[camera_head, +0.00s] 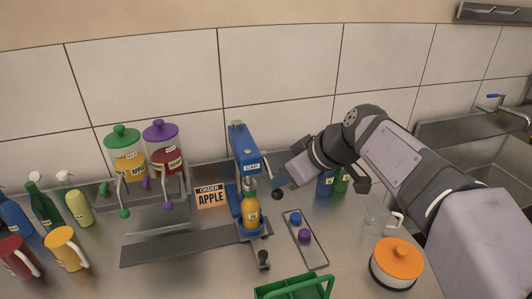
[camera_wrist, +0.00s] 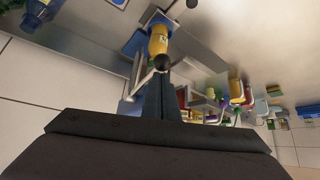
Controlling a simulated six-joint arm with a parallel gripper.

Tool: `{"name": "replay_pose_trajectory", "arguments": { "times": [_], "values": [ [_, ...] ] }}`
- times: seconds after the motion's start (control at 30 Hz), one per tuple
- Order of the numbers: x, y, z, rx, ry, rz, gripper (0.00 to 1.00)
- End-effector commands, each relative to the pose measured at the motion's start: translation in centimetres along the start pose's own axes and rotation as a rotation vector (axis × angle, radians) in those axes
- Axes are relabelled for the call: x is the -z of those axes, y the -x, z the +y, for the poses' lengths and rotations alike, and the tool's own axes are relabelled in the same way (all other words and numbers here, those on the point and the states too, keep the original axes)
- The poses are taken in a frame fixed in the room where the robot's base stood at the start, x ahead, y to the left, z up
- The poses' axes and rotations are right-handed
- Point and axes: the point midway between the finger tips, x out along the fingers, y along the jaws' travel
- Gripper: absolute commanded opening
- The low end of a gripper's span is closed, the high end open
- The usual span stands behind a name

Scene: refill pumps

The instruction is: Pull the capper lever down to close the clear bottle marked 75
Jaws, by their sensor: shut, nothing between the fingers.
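The blue capper (camera_head: 245,155), marked CAP, stands on the counter at the centre. A bottle with orange-yellow contents (camera_head: 250,212) stands upright in it; its label is too small to read surely. The bottle also shows in the wrist view (camera_wrist: 158,42). The capper lever ends in a dark ball knob (camera_head: 277,194) to the right of the capper column, above the bottle's base. My gripper (camera_head: 279,181) is shut and empty, beside the knob. In the wrist view the knob (camera_wrist: 162,62) sits right at my fingertips (camera_wrist: 160,76); I cannot tell whether they touch.
A tray with a blue and a purple cap (camera_head: 305,237) lies right of the capper. A green basket (camera_head: 293,287) stands in front. An orange-lidded pot (camera_head: 397,258) is at the right. Blue and green bottles (camera_head: 326,184) stand behind my wrist. Two dispensers (camera_head: 145,150) stand left.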

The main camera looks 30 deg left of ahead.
Motion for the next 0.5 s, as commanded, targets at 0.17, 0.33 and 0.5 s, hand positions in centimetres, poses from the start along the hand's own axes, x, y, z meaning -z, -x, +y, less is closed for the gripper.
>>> {"name": "replay_pose_trajectory", "arguments": {
  "times": [0.17, 0.33, 0.5],
  "values": [
    [0.1, 0.4, -0.1, 0.000, 0.000, -0.001, 0.00],
    [0.3, 1.3, -0.3, 0.000, 0.001, -0.001, 0.00],
    [0.5, 2.3, -0.6, 0.000, 0.001, -0.002, 0.00]
  ]
}}
